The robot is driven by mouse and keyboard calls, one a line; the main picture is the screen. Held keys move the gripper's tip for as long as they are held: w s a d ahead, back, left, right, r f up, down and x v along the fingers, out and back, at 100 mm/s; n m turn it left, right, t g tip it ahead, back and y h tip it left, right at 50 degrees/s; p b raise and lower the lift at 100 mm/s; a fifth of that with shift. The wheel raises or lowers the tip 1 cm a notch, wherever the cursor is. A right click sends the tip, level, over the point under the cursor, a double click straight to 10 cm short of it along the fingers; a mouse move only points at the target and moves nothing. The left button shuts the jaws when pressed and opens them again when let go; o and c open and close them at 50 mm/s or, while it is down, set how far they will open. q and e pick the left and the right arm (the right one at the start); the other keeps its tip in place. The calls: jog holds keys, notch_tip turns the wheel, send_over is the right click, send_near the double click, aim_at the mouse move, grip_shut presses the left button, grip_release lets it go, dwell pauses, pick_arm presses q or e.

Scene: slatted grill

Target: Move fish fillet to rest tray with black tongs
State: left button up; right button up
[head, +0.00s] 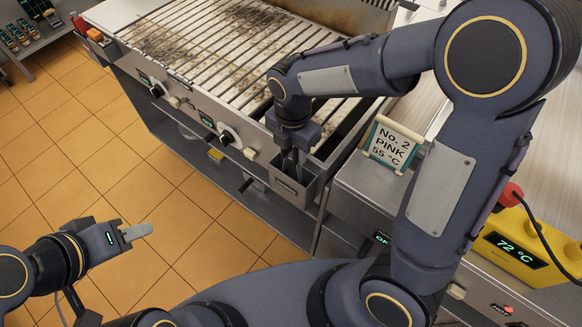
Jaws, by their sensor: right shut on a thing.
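My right gripper (293,158) points down at the front edge of the grill, over a small metal holder (292,190) fixed to the grill's front. It is shut on a dark, narrow thing that reaches down into the holder. This appears to be the black tongs, mostly hidden by the gripper and the holder wall. My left gripper (138,232) is over the tiled floor at lower left, away from the grill; it is seen edge-on, so its opening cannot be judged. I see no fish fillet, and I cannot make out the rest tray.
The slatted grill (215,45) has charred patches and front knobs. A yellow thermometer box (525,245) reads 72 °C. Open tiled floor (90,150) lies at left.

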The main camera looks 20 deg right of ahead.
jog(key=shift+o, duration=0.4)
jog(key=c, duration=0.4)
notch_tip(320, 180, up, 8)
jog(key=p, duration=0.7)
jog(key=shift+r, duration=0.25)
jog(key=shift+r+p, duration=0.35)
jog(key=shift+r, duration=1.95)
jog(key=shift+f, duration=0.1)
jog(key=shift+c, duration=0.2)
